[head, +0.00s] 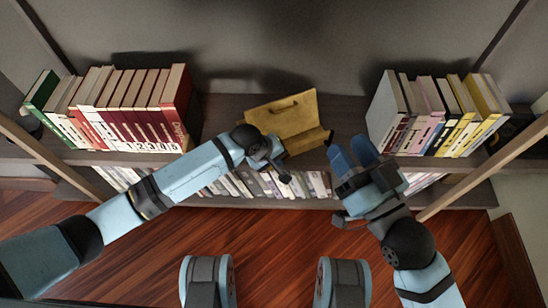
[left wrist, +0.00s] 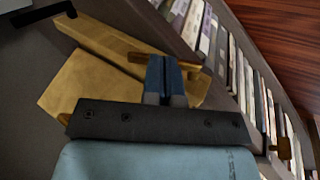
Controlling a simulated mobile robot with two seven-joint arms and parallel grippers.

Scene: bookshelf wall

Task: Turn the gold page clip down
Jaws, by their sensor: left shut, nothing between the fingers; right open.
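A gold-yellow stand (head: 287,108) with a dark slot in its upright board and a ledge in front stands on the middle of the shelf. In the left wrist view its ledge (left wrist: 100,42) runs slantwise. A narrow brownish-gold bar, which looks like the page clip (left wrist: 190,66), lies across at my fingertips; contact is unclear. I cannot pick the clip out in the head view. My left gripper (left wrist: 166,72) is shut and empty at the stand's front; in the head view its hand (head: 268,160) hides part of the ledge. My right gripper (head: 353,150) is open and empty, right of the stand.
A row of books (head: 130,100) with red and white spines stands left of the stand. Another row (head: 435,112) stands to the right, behind my right gripper. More books (head: 250,183) fill a lower shelf. Bare shelf (head: 222,115) shows left of the stand.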

